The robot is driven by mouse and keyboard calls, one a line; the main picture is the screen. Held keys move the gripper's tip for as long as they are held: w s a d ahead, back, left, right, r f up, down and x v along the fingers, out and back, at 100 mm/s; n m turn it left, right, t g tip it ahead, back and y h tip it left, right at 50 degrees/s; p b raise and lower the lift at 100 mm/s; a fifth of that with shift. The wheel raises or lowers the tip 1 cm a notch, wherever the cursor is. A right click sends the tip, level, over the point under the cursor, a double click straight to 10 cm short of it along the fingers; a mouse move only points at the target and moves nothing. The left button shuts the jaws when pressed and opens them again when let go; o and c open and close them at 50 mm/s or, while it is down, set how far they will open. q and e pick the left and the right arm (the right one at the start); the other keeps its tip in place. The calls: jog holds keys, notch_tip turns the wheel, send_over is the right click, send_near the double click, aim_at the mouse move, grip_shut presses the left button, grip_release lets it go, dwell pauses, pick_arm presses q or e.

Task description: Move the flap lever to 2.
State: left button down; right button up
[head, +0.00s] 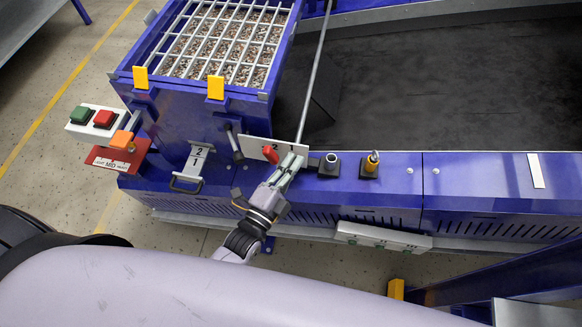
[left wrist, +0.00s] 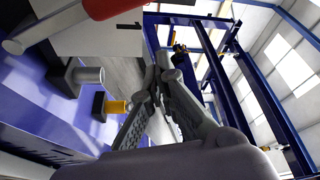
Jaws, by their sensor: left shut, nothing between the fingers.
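A lever with a red knob (head: 270,154) stands in front of a white plate (head: 258,147) marked with a 2; the rest of its marking is partly hidden by my gripper. My left gripper (head: 292,160) is shut and empty, just right of the red knob and in front of the plate. Whether it touches the lever cannot be told. In the left wrist view a red grip (left wrist: 112,7) shows at the top, and the closed fingertips (left wrist: 165,62) are below and right of it. My right gripper is not in view.
Right of my gripper, a grey stub (head: 330,163) and a yellow-and-grey knob (head: 371,162) stand on the blue frame. To the left are a handle plate marked 2 and 1 (head: 197,158), a red MID plate (head: 115,160) and a button box (head: 98,120). A gravel bin (head: 205,85) stands behind.

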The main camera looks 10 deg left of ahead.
pick_arm(q)
jog(key=b+v, duration=0.2)
jog(key=v, duration=0.8)
jog(key=shift+f, duration=0.25)
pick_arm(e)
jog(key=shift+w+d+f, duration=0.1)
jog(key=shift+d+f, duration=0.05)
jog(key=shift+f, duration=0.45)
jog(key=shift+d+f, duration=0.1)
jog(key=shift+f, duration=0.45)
pick_arm(q)
jog(key=shift+w+a, duration=0.1)
jog(key=shift+f, duration=0.1)
